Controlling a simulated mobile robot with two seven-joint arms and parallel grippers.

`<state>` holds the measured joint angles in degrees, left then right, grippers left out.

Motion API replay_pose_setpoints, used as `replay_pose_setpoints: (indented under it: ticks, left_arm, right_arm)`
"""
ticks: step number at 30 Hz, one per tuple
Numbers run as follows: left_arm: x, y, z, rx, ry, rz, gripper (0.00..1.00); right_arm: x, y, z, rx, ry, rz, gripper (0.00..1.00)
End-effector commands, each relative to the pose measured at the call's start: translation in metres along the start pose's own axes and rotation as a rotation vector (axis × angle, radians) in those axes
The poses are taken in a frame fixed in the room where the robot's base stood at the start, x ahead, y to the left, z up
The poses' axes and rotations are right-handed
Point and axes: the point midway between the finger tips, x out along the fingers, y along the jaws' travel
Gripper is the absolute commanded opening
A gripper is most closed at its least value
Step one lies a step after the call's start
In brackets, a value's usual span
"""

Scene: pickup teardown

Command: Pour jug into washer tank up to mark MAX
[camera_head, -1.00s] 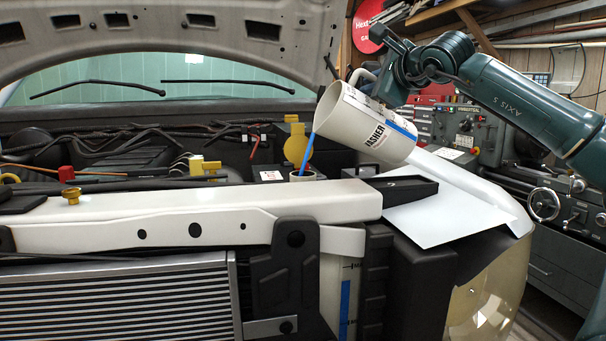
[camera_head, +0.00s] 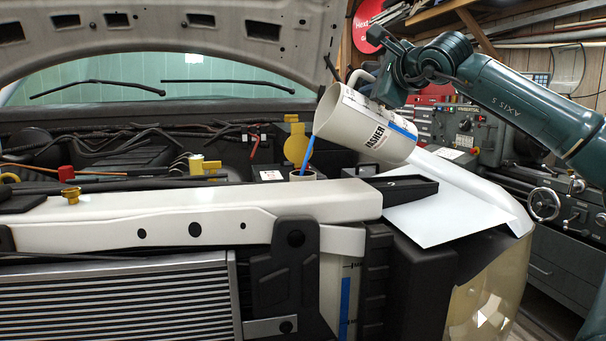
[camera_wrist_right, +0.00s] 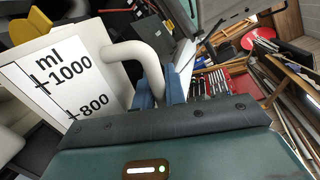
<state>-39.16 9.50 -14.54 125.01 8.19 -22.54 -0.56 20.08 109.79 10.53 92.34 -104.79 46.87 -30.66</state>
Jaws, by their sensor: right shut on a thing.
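The washer tank (camera_head: 331,283) shows at the front, with a blue level strip (camera_head: 345,298) whose top is a little below the upper mark. The mark's lettering is partly hidden. My right gripper (camera_head: 376,88) is shut on the jug's handle; the handle (camera_wrist_right: 137,60) and the jug's ml scale (camera_wrist_right: 65,80) show in the wrist view. My left gripper is out of view.
A yellow cap (camera_head: 296,146) stands up behind the neck. A black tray (camera_head: 405,189) and a white sheet (camera_head: 445,215) lie on the fender to the right. The raised hood (camera_head: 180,35) spans above. A lathe (camera_head: 490,150) stands behind.

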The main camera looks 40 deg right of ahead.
Motion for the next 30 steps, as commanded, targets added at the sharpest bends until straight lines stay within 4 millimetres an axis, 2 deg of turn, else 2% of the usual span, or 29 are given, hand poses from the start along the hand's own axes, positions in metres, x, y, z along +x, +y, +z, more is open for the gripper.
replay_pose_setpoints:
  ticks: [30]
  left_arm:
    - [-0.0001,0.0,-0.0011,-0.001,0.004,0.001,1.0]
  right_arm:
    - [-0.0005,0.0013,0.0022,-0.03,0.003,-0.005,0.0]
